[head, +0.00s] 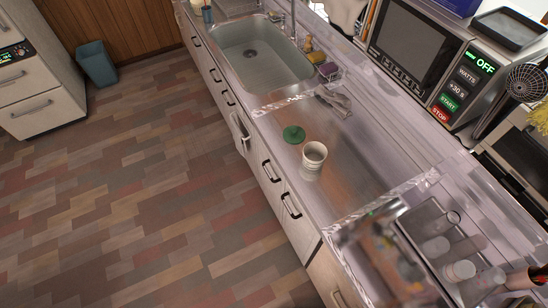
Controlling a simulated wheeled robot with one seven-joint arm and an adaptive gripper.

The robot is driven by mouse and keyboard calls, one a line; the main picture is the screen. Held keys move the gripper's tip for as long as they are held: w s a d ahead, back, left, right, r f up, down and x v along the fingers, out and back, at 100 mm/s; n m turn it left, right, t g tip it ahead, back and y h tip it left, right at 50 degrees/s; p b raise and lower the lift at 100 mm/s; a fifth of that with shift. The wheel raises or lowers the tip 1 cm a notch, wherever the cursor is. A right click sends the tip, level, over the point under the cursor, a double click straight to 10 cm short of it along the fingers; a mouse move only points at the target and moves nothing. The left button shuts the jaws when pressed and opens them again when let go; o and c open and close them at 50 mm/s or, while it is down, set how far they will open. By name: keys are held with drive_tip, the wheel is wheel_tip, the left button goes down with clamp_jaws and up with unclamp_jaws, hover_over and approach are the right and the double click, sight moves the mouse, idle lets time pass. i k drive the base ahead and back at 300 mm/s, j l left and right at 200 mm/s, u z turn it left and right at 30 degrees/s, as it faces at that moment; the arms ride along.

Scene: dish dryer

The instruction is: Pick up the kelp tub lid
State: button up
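A green round lid (293,134), which looks like the kelp tub lid, lies on the metal counter near its front edge. A whitish, open-topped tub (313,161) stands upright on the counter just to the right of the lid and nearer to me. A small gap seems to lie between them, but I cannot be sure they do not touch. My gripper does not show in the head view.
A sink (258,58) lies beyond the lid, with a crumpled cloth (334,102) at the counter's back. A microwave (408,42) stands behind. A dish tray (425,215) with several cups is at lower right.

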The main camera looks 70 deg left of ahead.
sight(293, 135)
drive_tip(key=u, duration=2.1)
